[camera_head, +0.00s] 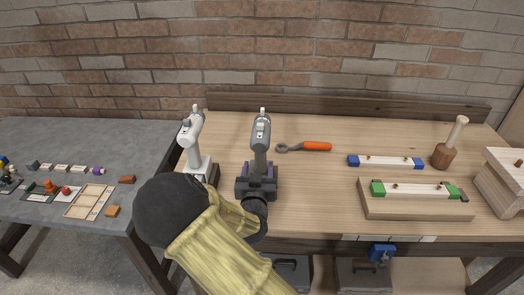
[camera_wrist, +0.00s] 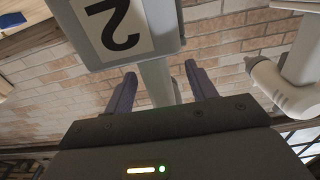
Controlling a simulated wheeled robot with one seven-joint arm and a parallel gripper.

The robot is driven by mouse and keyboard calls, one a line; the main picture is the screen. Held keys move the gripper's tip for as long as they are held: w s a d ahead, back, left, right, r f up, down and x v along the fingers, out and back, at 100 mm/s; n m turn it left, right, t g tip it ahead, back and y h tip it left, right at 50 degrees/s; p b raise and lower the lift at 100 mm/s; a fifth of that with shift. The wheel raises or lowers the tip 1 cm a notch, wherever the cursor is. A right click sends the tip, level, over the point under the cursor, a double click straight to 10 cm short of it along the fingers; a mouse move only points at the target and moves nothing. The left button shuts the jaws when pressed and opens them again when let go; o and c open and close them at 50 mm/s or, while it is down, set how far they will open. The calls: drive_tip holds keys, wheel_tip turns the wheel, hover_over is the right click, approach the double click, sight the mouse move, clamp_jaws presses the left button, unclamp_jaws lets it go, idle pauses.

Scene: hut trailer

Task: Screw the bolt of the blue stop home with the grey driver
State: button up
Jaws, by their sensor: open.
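The grey driver (camera_head: 261,132) stands upright on the bench, towards the middle. My gripper (camera_head: 258,172) is at its grip, reaching in from the front. In the wrist view the grey driver's handle (camera_wrist: 158,82) runs between the two open fingers of my gripper (camera_wrist: 160,72), with a gap on each side. Its base with a "2" label (camera_wrist: 116,22) shows at the top. The blue stop (camera_head: 385,161), a pale strip with blue ends, lies on the bench to the right. Small dark bolt heads show on it, too small to tell how deep they sit.
A white driver (camera_head: 193,135) stands close on the left. An orange-handled wrench (camera_head: 305,146) lies behind to the right. A green-ended strip (camera_head: 415,190) sits on a wooden block (camera_head: 418,210); a mallet (camera_head: 445,150) stands behind. The grey side table (camera_head: 95,140) holds small parts.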

drive_tip(key=w, duration=0.3)
drive_tip(key=w+p, duration=0.1)
drive_tip(key=shift+w+d+f, duration=0.2)
drive_tip(key=shift+d, duration=0.15)
clamp_jaws()
drive_tip(key=shift+r, duration=0.1)
